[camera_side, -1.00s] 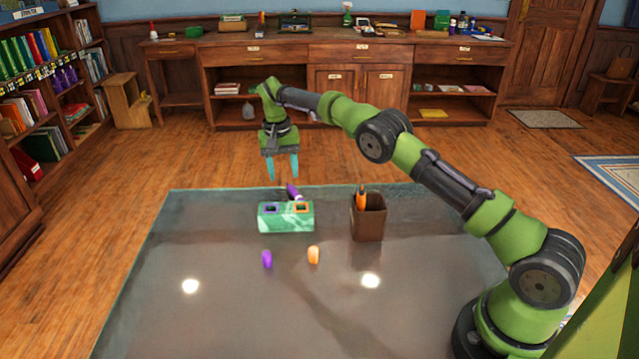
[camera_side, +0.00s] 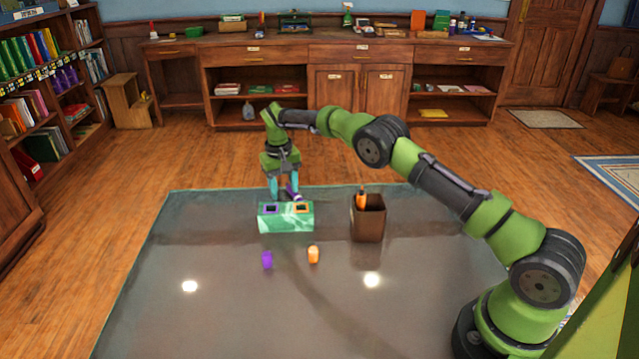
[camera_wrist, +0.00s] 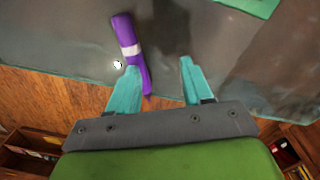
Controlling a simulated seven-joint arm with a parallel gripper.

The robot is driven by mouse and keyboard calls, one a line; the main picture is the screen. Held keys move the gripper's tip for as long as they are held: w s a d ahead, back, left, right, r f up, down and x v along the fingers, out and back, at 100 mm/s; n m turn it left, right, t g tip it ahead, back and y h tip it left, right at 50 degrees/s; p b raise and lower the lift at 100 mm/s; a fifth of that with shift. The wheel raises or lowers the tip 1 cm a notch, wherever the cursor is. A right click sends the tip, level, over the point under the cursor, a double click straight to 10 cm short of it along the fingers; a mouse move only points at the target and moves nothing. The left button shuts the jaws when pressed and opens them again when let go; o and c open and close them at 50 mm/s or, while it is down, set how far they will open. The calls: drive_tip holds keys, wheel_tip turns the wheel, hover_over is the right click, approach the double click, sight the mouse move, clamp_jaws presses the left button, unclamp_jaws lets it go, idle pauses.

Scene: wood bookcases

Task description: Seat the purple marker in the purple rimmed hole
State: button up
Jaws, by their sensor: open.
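The purple marker (camera_side: 292,192) lies on the grey mat behind the green block (camera_side: 286,222), partly hidden in the side view. In the wrist view the purple marker (camera_wrist: 125,36), with a white band, runs from upper left down between my fingers, close to the left finger. My gripper (camera_side: 283,194) is open, low at the marker; it also shows in the wrist view (camera_wrist: 158,65). I cannot tell whether a finger touches the marker. The purple rimmed hole (camera_side: 271,209) is on the block's left top, empty as far as I see, beside an orange rimmed hole (camera_side: 302,208).
A purple cap (camera_side: 267,260) and an orange cap (camera_side: 313,255) stand in front of the block. A brown holder (camera_side: 368,224) with an orange marker (camera_side: 361,199) stands right of the block.

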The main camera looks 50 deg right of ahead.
drive_tip(key=shift+s+d+f, duration=0.1)
drive_tip(key=shift+s+f, duration=0.1)
drive_tip(key=shift+f, duration=0.3)
drive_tip(key=shift+s+d+f, duration=0.1)
drive_tip(key=shift+s+f, duration=0.05)
drive_tip(key=shift+f, duration=0.3)
clamp_jaws()
drive_tip(key=c, duration=0.9)
unclamp_jaws()
drive_tip(key=shift+r, duration=0.1)
drive_tip(key=o, duration=0.9)
drive_tip(key=shift+w+a+r, duration=0.1)
drive_tip(key=shift+r, duration=0.1)
wheel_tip(320, 180, up, 8)
drive_tip(key=shift+a+f, duration=0.2)
drive_tip(key=shift+f, duration=0.05)
